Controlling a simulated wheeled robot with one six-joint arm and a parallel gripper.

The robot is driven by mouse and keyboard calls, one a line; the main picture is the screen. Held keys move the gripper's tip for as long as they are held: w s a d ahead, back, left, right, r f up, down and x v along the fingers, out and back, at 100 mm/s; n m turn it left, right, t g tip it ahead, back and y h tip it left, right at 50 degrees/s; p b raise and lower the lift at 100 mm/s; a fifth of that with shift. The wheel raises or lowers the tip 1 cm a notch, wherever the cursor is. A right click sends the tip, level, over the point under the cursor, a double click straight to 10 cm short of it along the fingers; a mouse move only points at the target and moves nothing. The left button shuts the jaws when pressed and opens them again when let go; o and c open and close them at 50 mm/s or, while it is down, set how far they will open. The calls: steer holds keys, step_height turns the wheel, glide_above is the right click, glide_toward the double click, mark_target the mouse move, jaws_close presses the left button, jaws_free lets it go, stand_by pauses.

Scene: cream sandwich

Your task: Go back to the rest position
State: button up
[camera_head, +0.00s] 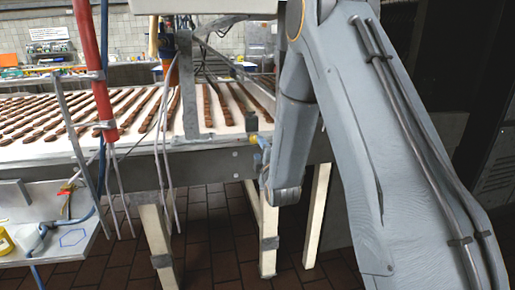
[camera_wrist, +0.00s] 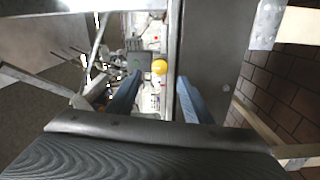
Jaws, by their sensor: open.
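My gripper (camera_wrist: 157,97) shows in the wrist view as two blue-grey fingers with a wide gap between them. Nothing is held in the gap. In the camera_head view my grey arm comes down on the right and bends in front of the conveyor's side. A small yellow round part (camera_wrist: 159,67) shows beyond the fingers in the wrist view.
A conveyor (camera_head: 225,160) carries rows of brown bars (camera_head: 135,105). A red pole (camera_head: 93,60) stands at left. A small side table (camera_head: 30,222) holds a yellow-lidded jar (camera_head: 6,243) and a blue-handled item. White legs (camera_head: 268,240) stand on brown floor tiles (camera_head: 222,240).

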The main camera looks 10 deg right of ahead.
steer(key=shift+s, duration=0.55)
steer(key=s+f+m+g, duration=0.3)
steer(key=s+m+g, duration=0.5)
steer(key=s, duration=1.1)
steer(key=s+f+m+g, duration=0.3)
steer(key=s+m+g, duration=0.5)
steer(key=s, duration=1.2)
steer(key=shift+m+g, duration=0.3)
steer(key=shift+g, duration=0.7)
